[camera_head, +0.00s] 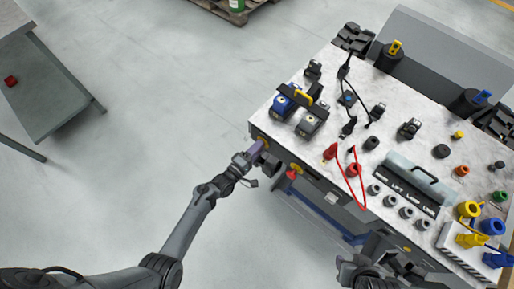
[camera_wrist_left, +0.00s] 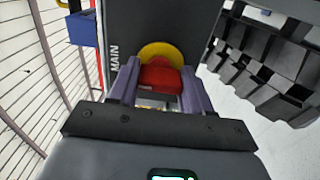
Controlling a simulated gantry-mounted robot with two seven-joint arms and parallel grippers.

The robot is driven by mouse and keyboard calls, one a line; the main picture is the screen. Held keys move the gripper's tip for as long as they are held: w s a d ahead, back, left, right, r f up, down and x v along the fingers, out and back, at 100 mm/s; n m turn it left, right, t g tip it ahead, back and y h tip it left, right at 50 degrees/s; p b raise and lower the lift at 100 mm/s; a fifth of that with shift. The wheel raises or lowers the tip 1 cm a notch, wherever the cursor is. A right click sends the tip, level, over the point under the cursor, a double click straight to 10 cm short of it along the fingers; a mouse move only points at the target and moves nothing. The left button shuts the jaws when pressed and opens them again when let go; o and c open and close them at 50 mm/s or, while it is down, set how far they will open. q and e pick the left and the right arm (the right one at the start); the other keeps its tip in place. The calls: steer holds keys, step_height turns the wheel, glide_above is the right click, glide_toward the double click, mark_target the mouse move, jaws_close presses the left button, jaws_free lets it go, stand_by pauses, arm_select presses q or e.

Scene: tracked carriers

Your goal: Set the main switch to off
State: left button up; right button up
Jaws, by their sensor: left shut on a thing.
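The main switch is a red knob (camera_wrist_left: 160,74) on a round yellow plate (camera_wrist_left: 155,48), beside the printed word MAIN on a dark panel, in the left wrist view. My left gripper (camera_wrist_left: 160,92) has its two purple-grey fingers on either side of the knob and is shut on it. In the head view my left gripper (camera_head: 258,150) reaches the front left corner of the workbench and mostly hides the switch. The knob's exact angle is hard to tell. My right gripper (camera_head: 368,274) is at the bottom edge, dark and partly cut off; its jaws are not clear.
A second red-and-yellow control (camera_head: 293,171) sits just right on the same bench front. The benchtop (camera_head: 300,80) carries a blue block (camera_head: 283,105), a red cable (camera_head: 354,180) and several connectors. A grey table (camera_head: 45,90) stands far left; the floor between is clear.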

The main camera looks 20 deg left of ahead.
stand_by(0.4)
arm_select(q)
steer(key=o, duration=1.1)
steer(key=shift+c, duration=0.2)
steer(key=shift+s, duration=0.1)
steer(key=p+v, duration=0.2)
steer(key=v, duration=0.8)
steer(key=shift+s+a, duration=0.2)
steer(key=shift+s, duration=0.1)
